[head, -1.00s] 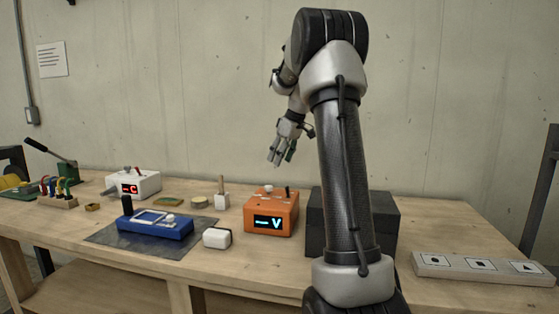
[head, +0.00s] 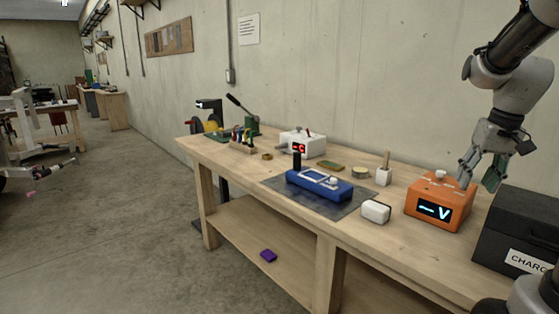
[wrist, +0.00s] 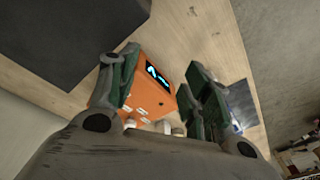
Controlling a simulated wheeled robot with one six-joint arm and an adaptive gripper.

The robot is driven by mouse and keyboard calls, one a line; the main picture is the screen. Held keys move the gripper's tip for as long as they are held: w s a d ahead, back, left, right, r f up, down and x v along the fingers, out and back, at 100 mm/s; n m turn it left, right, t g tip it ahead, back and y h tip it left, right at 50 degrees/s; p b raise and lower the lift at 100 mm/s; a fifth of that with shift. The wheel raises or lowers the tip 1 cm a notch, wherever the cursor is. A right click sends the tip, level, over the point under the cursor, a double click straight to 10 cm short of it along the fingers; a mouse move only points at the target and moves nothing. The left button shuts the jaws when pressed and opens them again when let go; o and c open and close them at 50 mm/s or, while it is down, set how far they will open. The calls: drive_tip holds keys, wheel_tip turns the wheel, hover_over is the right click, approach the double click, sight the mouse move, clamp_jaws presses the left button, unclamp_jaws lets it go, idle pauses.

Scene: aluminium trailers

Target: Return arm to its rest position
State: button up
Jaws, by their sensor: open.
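My gripper (head: 481,178) hangs from my arm at the right of the head view, fingers pointing down. It is open and empty. It appears over or behind the right side of the orange meter (head: 437,207), which has a lit display; the exact gap cannot be told. In the wrist view, the green-padded fingers are spread (wrist: 160,88), with the orange meter (wrist: 146,82) showing between and beyond them. Part of my arm is cut off by the head view's right edge.
A dark box (head: 515,232) stands right of the meter on the wooden bench (head: 390,248). A blue device (head: 319,186) on a dark mat, a white block (head: 376,211) and a white meter (head: 303,144) stand left. A purple block (head: 268,256) lies low. Floor at left is open.

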drive_tip(key=s+a+n+t, duration=0.1)
drive_tip(key=s+a, duration=0.4)
drive_tip(key=s, duration=0.3)
drive_tip(key=s+a+n+t, duration=0.1)
drive_tip(key=s+a, duration=0.5)
drive_tip(key=s, duration=0.3)
drive_tip(key=shift+s+r+n+h, duration=0.15)
drive_tip(key=shift+r+n+h, duration=0.15)
drive_tip(key=shift+r, duration=0.15)
